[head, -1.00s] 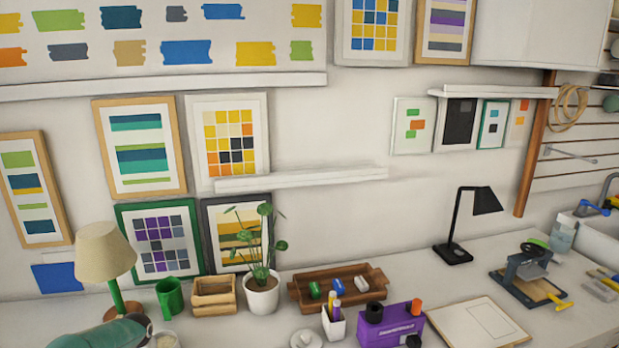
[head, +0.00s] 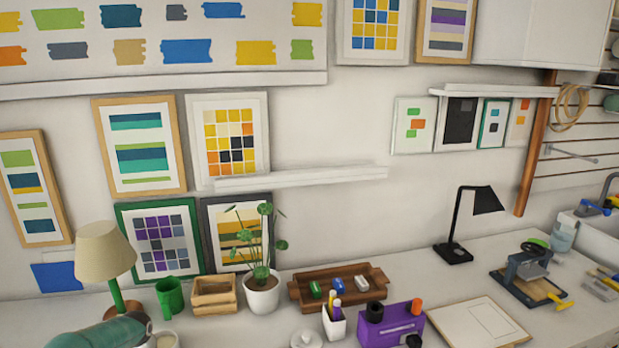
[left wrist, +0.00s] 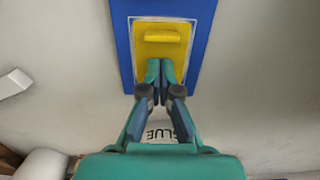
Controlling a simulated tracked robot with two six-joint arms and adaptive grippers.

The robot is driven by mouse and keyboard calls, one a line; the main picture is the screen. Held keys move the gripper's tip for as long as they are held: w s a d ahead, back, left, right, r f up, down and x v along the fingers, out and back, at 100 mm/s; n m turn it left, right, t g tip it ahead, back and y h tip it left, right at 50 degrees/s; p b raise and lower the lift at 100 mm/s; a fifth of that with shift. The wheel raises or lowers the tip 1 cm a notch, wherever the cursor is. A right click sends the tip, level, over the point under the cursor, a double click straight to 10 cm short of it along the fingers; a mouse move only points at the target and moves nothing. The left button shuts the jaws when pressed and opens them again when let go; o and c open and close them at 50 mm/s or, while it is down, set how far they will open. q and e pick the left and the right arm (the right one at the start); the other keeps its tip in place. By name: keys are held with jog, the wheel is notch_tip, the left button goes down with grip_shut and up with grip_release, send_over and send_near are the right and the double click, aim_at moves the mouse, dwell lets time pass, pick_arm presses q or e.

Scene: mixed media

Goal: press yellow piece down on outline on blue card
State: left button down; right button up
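The blue card (left wrist: 122,45) is at the top of the left wrist view, with a thin pale outline (left wrist: 134,50) on it. The yellow piece (left wrist: 148,52), with a raised yellow bar, lies within the outline. My left gripper (left wrist: 160,70) has its fingertips together over the yellow piece's lower part, below the bar. I see nothing between the tips. I cannot tell whether they touch the piece. In the head view only a teal part of my left arm shows, at the bottom left. My right gripper is in neither view.
A white object lettered GLUE (left wrist: 168,133) is behind the fingers. In the head view, a lamp (head: 104,255), green mug (head: 169,298), wooden box (head: 213,297) and potted plant (head: 262,296) line the bench's back left. A brown tray (head: 300,291) and purple device (head: 392,325) stand farther right.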

pick_arm(q)
notch_tip(320, 180, up, 7)
jog(key=p, duration=0.2)
jog(key=shift+w+f+p, duration=0.1)
jog(key=shift+f+p, duration=0.1)
jog(key=shift+p, duration=0.2)
notch_tip(320, 180, up, 12)
dwell(0.5)
